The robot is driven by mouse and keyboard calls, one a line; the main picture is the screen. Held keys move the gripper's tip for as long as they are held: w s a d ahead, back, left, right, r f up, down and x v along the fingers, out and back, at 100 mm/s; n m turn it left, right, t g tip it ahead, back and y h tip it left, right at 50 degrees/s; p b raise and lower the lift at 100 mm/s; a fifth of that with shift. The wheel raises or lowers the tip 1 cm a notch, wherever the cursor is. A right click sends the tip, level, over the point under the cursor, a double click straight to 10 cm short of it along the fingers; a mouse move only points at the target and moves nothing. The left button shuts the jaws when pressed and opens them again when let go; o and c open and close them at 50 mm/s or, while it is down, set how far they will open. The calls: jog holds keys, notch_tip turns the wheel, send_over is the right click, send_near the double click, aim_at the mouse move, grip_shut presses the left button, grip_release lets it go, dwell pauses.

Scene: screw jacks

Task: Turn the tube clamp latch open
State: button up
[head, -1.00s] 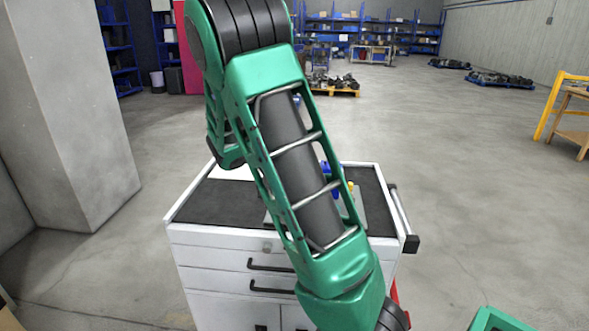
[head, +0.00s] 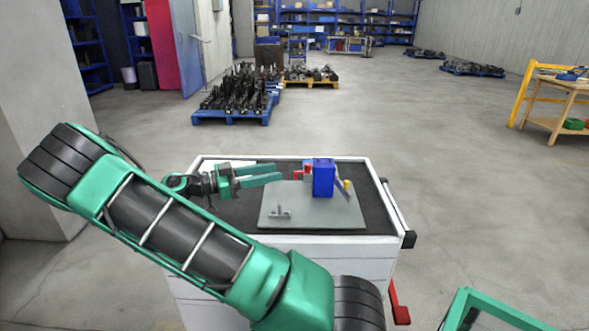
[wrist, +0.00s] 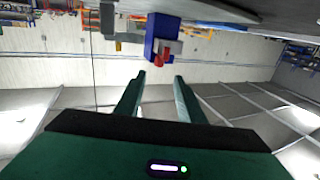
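A blue block (head: 323,179) stands upright on a grey plate (head: 300,218) on the cabinet top. A small red part (head: 306,171) sits at the block's left side, and a slanted grey piece with a yellow end is at its right. I cannot tell for certain which part is the latch. My gripper (head: 280,172) is left of the red part, its green fingers pointing right at it, apparently just short of it. In the wrist view, the fingers of my gripper (wrist: 160,76) are apart with nothing between them; the red part (wrist: 166,55) and blue block (wrist: 160,32) lie beyond the tips.
A small grey fitting (head: 280,212) is at the plate's front left. The white drawer cabinet (head: 290,245) has a dark top (head: 228,210), clear around the plate. Pallets of parts (head: 235,95) stand on the floor behind. A wooden bench (head: 555,100) is at the right.

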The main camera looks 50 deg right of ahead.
aim_at(299, 172)
jog(key=x, duration=0.9)
jog(key=shift+s+d, duration=0.2)
jog(key=shift+d, duration=0.15)
grip_shut()
